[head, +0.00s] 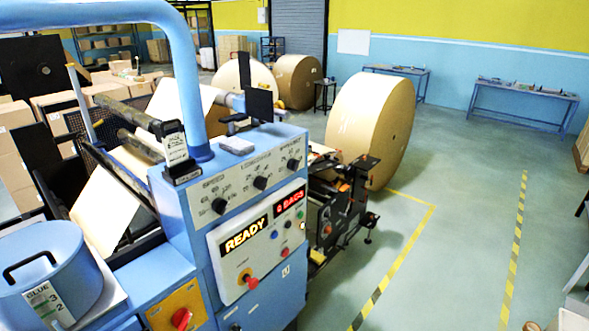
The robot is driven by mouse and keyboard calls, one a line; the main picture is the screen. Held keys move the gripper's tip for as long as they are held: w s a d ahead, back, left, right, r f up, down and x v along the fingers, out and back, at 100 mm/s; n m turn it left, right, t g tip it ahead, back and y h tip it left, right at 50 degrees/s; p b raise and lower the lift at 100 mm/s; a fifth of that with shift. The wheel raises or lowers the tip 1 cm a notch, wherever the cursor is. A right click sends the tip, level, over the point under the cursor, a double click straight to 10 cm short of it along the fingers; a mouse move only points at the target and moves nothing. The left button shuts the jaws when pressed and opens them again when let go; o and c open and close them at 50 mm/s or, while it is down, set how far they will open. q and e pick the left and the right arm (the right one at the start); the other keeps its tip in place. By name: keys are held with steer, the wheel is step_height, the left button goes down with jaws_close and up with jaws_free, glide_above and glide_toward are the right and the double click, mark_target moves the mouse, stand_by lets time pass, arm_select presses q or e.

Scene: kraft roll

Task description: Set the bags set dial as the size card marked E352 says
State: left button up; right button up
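The blue machine console (240,180) stands in the middle of the head view. Its sloping grey panel carries three black dials in a row: the left dial (219,206) under the label SPEED, the middle dial (260,183), and the right dial (293,164). The middle and right labels and the scale marks are too small to read surely. The right label may be that of the bags set dial. A card holder (175,150) with white printed cards stands on the console's left corner; I cannot read E352 on it. Neither of my grippers is in view.
Below the dials a panel shows lit READY (246,236) and red BAGS (290,202) displays, with a red knob (251,282). A blue glue pot (45,270) stands at left. A large kraft roll (370,130) stands behind.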

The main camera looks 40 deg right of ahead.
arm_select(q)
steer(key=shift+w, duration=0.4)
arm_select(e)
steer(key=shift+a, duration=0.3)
